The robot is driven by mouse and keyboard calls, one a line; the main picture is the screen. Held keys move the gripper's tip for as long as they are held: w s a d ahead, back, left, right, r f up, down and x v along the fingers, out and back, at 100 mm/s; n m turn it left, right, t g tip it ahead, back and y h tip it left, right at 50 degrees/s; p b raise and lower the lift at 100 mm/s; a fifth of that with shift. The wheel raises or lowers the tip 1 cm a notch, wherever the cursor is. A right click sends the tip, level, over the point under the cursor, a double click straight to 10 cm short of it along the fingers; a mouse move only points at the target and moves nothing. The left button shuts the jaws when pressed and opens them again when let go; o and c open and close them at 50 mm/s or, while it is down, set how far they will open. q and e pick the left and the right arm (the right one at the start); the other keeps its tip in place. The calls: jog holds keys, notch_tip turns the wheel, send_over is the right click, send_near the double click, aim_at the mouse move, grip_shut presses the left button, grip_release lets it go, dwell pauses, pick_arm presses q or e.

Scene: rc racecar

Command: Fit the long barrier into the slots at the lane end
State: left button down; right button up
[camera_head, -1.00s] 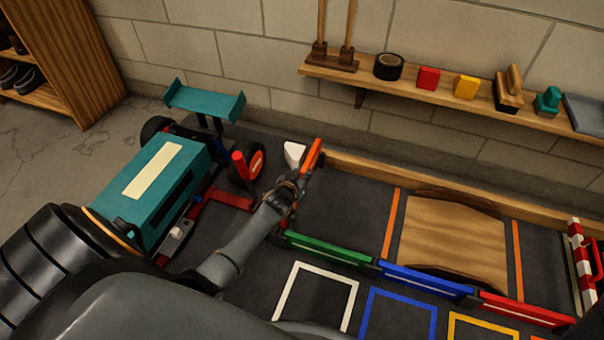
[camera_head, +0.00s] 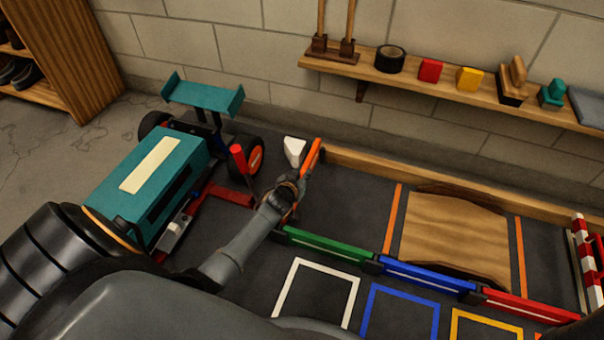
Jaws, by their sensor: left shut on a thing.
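An orange barrier (camera_head: 313,157) stands at the left end of the lane, running from the wooden back rail toward the green barrier. My left gripper (camera_head: 289,197) is shut on it near its front part. The fingers hide its lower edge and any slots there, so I cannot tell whether it is seated. A white wedge-shaped piece (camera_head: 295,151) is just left of the barrier. My right gripper is not in view.
Green (camera_head: 325,246), blue (camera_head: 428,279) and red (camera_head: 530,306) barriers line the lane front. A wooden ramp (camera_head: 455,238) sits in the lane. A teal racecar (camera_head: 150,185) stands left of my gripper. A wall shelf (camera_head: 440,85) runs behind.

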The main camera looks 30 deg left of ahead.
pick_arm(q)
jog(key=c, duration=1.3)
grip_release()
jog(key=shift+o, duration=0.5)
jog(key=shift+f, duration=0.1)
jog(key=shift+r, duration=0.3)
notch_tip(320, 180, up, 10)
jog(key=shift+f, duration=0.2)
